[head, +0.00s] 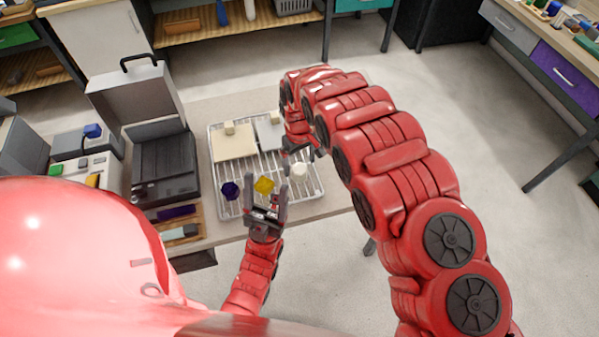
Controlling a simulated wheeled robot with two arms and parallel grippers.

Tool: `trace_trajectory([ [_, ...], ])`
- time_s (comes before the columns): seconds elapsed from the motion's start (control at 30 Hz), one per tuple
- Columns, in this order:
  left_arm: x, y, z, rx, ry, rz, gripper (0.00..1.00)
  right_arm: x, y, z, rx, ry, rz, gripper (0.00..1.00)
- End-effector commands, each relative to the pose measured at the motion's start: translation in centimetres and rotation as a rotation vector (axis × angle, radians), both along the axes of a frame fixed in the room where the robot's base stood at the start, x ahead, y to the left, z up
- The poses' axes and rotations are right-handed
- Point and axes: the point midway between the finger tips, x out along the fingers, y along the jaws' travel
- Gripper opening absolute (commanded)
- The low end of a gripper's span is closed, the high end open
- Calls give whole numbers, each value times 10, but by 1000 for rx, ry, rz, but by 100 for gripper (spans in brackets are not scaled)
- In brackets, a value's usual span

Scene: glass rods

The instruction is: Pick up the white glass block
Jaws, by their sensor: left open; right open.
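The white glass block (299,169) lies on the right part of the wire rack (316,186). My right gripper (301,158) is open just above it in the picture, its jaws partly hidden by its own arm. I cannot tell whether it touches the block. My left gripper (266,193) is open at the rack's front edge, pointing away from me. A yellow glass block (264,184) shows between its fingertips; I cannot tell how far apart in depth they are. A dark purple block (230,190) lies on the rack left of the yellow one.
A cream board (234,147) and a pale grey board (268,138), each with a small knob, lie on the rack's back part. An open dark case (163,160) stands to the left. My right arm covers the area right of the rack.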

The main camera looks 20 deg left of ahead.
Motion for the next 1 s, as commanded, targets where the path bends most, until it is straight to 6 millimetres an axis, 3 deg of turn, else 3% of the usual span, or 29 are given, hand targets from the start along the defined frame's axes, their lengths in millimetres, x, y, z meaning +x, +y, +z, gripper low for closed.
trace_trajectory([
  [0.2, 0, 0, 9, 0, 0, 0, 67, 2, 2, -6, 4, -2, 0, 90],
  [0.47, 0, 0, 26, 0, 0, 0, 67, 7, 3, -28, 2, 0, 0, 90],
  [0.7, 0, 0, 27, 0, 0, 0, 67, 7, 3, -50, 2, 2, 1, 90],
  [1.0, 0, 0, 27, 0, 0, 0, 67, 8, 3, -53, 3, -2, 0, 90],
])
